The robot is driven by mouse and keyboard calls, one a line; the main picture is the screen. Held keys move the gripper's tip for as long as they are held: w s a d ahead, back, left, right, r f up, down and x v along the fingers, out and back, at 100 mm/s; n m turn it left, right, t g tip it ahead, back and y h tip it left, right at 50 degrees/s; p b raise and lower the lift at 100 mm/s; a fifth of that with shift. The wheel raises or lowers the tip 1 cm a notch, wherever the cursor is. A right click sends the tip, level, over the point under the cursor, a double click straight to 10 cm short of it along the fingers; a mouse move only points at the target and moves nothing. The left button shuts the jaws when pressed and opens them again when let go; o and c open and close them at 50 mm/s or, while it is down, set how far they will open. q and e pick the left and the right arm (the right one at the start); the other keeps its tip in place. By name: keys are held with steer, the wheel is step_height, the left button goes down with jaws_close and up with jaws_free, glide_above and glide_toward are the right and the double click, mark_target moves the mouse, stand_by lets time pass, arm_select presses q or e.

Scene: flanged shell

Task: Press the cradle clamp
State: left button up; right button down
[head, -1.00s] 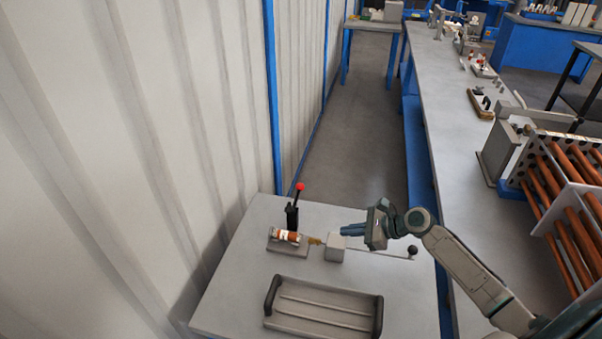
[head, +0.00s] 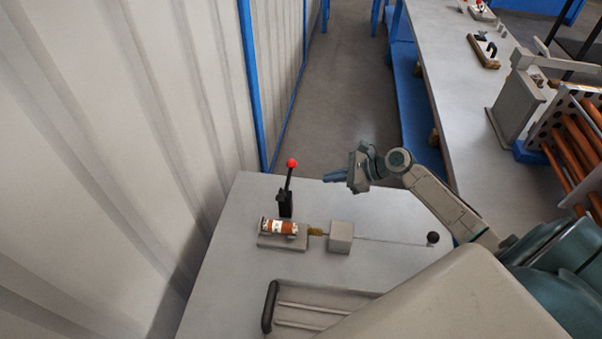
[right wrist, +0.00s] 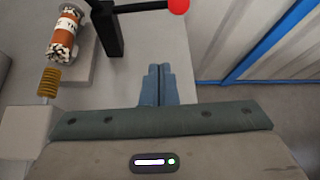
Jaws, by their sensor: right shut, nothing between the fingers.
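The cradle clamp (head: 286,198) stands on the grey table, a black post and lever with a red ball knob (head: 291,163) raised at its top. An orange and white cylindrical shell (head: 279,227) lies in the grey cradle (head: 283,242) in front of it. A brass-coloured brush (head: 316,231) lies in line with the shell, beside a grey block (head: 341,237). My right gripper (head: 335,177) is shut and empty, above the table's back part, right of the knob and apart from it. In the right wrist view the knob (right wrist: 179,5) is ahead of the closed fingers (right wrist: 157,86).
A thin rod with a black ball (head: 433,238) runs right from the block. A tray with black handles (head: 270,307) sits at the front, partly hidden by my body. A corrugated wall (head: 130,150) borders the left; a long bench (head: 470,110) stands right.

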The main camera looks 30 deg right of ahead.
steer(key=shift+w+a+f, duration=0.25)
steer(key=shift+w+a, duration=0.05)
steer(key=shift+w, duration=0.1)
steer(key=p+x, duration=0.2)
steer(key=x, duration=0.7)
steer(key=shift+r, duration=0.15)
steer(key=shift+w+a+r+p, duration=0.1)
steer(key=shift+a+r+p, duration=0.05)
steer(key=shift+r+p, duration=0.4)
steer(key=shift+a+r+p, duration=0.15)
steer(key=shift+r+p, duration=0.2)
steer(key=shift+r, duration=0.3)
steer(key=shift+a+r+p, duration=0.15)
steer(key=shift+r+p, duration=0.15)
steer(key=shift+r, duration=0.35)
steer(key=shift+f, duration=0.1)
